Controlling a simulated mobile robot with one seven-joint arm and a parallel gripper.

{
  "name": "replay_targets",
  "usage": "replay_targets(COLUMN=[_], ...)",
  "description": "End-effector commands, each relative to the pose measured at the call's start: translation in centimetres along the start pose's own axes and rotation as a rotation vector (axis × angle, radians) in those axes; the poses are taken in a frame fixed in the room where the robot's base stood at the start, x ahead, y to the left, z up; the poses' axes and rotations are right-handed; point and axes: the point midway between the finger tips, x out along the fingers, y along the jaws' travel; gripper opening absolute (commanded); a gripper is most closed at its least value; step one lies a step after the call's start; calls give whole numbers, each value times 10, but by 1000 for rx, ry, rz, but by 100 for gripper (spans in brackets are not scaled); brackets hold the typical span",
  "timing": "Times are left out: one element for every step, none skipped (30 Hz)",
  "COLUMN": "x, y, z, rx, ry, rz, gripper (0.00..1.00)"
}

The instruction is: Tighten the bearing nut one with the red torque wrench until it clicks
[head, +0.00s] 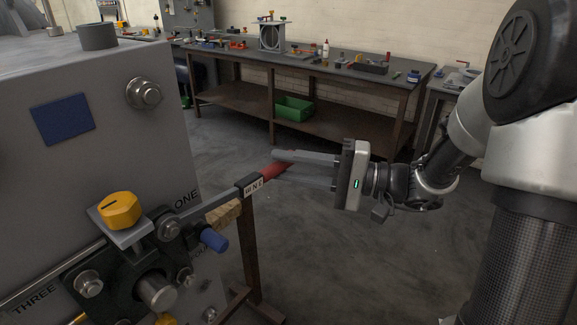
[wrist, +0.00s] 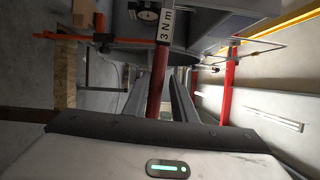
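The red torque wrench, with a red handle (head: 272,170) and a grey shaft (head: 215,204), slants down left toward the bearing housing. Its 3 N m label (head: 252,186) also shows in the wrist view (wrist: 166,24). The wrench's far end meets bearing nut one (head: 170,228), below the ONE marking; how it seats is not clear. My gripper (head: 282,168) has its fingers on either side of the red handle and appears shut on it. In the wrist view the handle (wrist: 158,85) runs between the fingers.
A yellow knob (head: 119,210) and a blue knob (head: 214,240) sit close to the nut. The large grey machine (head: 80,130) fills the left. A workbench (head: 300,65) with tools and a green bin (head: 293,107) stands behind.

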Motion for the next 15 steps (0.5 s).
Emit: replay_targets(x=[0, 0, 0, 0, 0, 0, 0, 0, 0, 0, 0, 0, 0, -1, -2], y=[-1, -1, -1, -1, -1, -1, -1, -1, -1, -1, -2, -2, -2, -2, -1], z=[0, 0, 0, 0, 0, 0, 0, 0, 0, 0, 0, 0, 0, 0, 1], rx=[-1, -1, -1, -1, -1, -1, -1, -1, -1, -1, -1, -1, -1, 0, 0], ry=[0, 0, 0, 0, 0, 0, 0, 0, 0, 0, -1, -1, -1, -2, -3], rz=[-1, -1, -1, -1, -1, -1, -1, -1, -1, -1, -4, -3, -3, -3, -2], gripper=[23, 23, 20, 14, 9, 3, 0, 0, 0, 0, 0, 0, 0, 0, 0])
